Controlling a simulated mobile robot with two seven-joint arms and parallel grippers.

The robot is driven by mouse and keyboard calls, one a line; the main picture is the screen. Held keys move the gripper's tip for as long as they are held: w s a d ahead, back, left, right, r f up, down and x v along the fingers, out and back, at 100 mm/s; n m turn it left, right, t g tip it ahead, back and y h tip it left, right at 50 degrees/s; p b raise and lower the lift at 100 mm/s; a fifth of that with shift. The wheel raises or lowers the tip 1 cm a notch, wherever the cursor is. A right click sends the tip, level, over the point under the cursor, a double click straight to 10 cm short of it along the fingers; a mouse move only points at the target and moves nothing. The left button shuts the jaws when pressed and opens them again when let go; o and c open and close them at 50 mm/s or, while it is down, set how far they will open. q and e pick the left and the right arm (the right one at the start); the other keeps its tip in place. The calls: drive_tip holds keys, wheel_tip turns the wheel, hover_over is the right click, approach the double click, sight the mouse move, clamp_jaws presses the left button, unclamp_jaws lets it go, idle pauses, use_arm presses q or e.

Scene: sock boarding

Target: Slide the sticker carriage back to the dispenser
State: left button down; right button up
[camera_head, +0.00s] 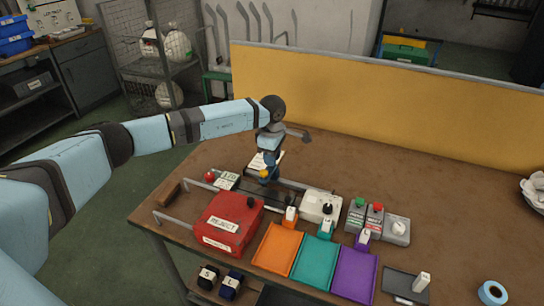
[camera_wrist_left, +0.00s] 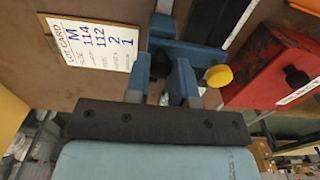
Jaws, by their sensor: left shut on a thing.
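My left gripper (camera_head: 267,166) reaches down over the middle of the table, and its blue fingers also show in the left wrist view (camera_wrist_left: 163,82). It is shut on the sticker carriage (camera_wrist_left: 192,48), a blue block with a dark knob between the fingers and a yellow round part beside them. In the head view the carriage (camera_head: 269,178) sits at the dark track (camera_head: 266,195), partly hidden by the gripper. A white unit with a black knob (camera_head: 318,205) stands right of the track; I cannot tell whether it is the dispenser. My right gripper is not in view.
A white lot card (camera_wrist_left: 92,42) lies close to the gripper. A display unit with a red button (camera_head: 226,180) stands left. Orange (camera_head: 277,251), teal and purple trays line the front. A yellow panel (camera_head: 390,105) closes the back.

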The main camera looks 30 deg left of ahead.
use_arm(q)
drive_tip(key=d, duration=0.4)
drive_tip(key=w+d+b, duration=0.1)
drive_tip(key=d, duration=0.4)
drive_tip(key=w+d+b, duration=0.1)
drive_tip(key=d, duration=0.4)
drive_tip(key=shift+f, duration=0.1)
drive_tip(key=shift+d+b, duration=0.3)
drive_tip(key=shift+d, duration=0.25)
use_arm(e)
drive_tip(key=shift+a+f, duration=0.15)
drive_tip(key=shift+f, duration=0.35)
use_arm(q)
drive_tip(key=shift+d, duration=0.1)
drive_tip(key=c, duration=1.2)
unclamp_jaws()
drive_tip(key=shift+o, duration=1.1)
drive_tip(key=shift+w+d, duration=0.1)
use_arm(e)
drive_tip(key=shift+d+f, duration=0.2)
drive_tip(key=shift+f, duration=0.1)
